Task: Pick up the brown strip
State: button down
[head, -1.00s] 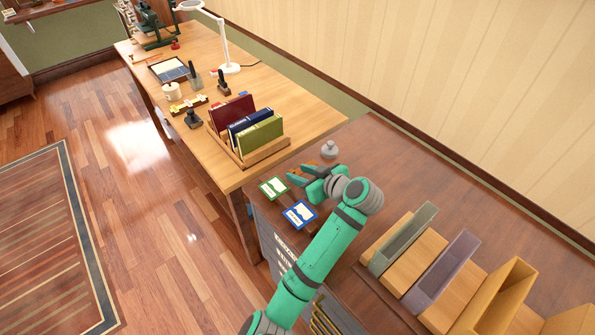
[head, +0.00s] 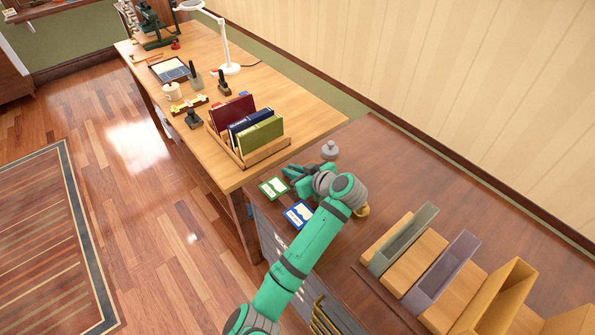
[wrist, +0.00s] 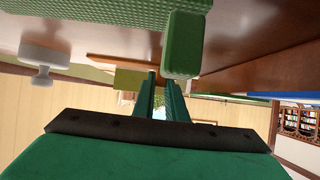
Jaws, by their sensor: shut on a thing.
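My gripper (head: 290,174) is low over the dark wooden cabinet top, near the green-edged card and the grey knob. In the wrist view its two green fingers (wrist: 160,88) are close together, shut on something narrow. The brown strip does not show clearly in either view; my fingers and wrist hide the place where they close.
A green-edged card (head: 273,188) and a blue-edged card (head: 299,214) lie at the cabinet's edge. A grey knob (head: 330,150) stands behind my gripper. A book rack (head: 262,157) is on the adjoining desk. Open boxes (head: 445,270) stand at right.

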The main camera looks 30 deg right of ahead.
jog(key=shift+r, duration=0.45)
notch_tip(320, 180, up, 2)
jog(key=shift+d+r, duration=0.1)
jog(key=shift+r, duration=0.15)
jog(key=s+a+r, duration=0.9)
jog(key=s, duration=0.1)
jog(key=shift+s+a+r, duration=0.2)
jog(key=shift+a+r, duration=0.05)
jog(key=shift+r, duration=0.1)
